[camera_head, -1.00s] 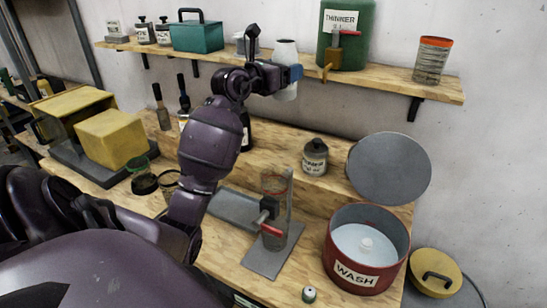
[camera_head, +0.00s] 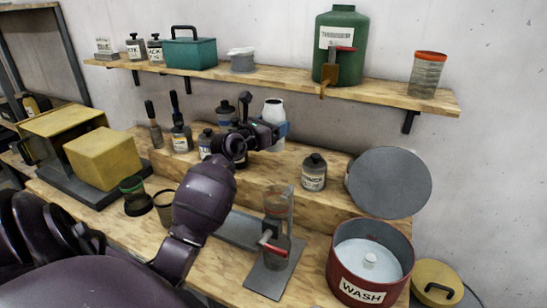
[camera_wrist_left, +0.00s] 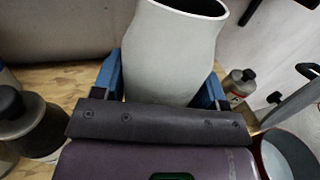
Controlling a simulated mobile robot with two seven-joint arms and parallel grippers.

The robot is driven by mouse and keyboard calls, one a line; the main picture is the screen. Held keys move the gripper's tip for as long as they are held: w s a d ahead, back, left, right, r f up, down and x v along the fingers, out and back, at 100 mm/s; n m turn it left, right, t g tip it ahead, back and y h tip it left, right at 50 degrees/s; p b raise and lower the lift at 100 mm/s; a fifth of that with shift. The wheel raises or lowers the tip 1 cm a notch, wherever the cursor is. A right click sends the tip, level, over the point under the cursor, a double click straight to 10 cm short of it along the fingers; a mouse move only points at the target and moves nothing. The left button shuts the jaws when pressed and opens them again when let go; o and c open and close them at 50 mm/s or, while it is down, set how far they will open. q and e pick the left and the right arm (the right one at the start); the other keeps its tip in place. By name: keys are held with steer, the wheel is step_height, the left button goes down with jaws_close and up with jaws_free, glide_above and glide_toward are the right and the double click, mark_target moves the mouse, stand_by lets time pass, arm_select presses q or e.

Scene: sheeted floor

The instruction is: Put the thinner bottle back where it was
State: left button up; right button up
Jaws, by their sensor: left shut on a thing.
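My left gripper (camera_head: 272,130) is shut on a white open-mouthed container (camera_head: 273,109), held upright or nearly so over the back of the bench. In the left wrist view the blue fingers (camera_wrist_left: 165,85) grip the sides of this pale container (camera_wrist_left: 168,50), its rim tilted in the picture. A small grey bottle with a dark cap and a label that seems to read THINNER (camera_head: 313,173) stands on the raised wooden ledge, right of the gripper and apart from it. A large green jug with a partly legible label (camera_head: 341,48) stands on the shelf. My right gripper is not in view.
Several dark-capped bottles (camera_head: 181,135) stand left of and behind my arm. A red WASH pot (camera_head: 343,273) and its round grey lid (camera_head: 389,182) are at right. A metal stand (camera_head: 276,262) is in front. The wooden shelf (camera_head: 290,83) runs above the gripper.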

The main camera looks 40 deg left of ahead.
arm_select(q)
step_height(320, 180, down, 6)
steer(key=shift+f+b, duration=0.1)
steer(key=shift+b, duration=0.25)
step_height(320, 180, down, 3)
steer(key=shift+f+b, duration=0.15)
steer(key=shift+b, duration=0.3)
steer(key=shift+f, duration=0.5)
steer(key=o, duration=1.2)
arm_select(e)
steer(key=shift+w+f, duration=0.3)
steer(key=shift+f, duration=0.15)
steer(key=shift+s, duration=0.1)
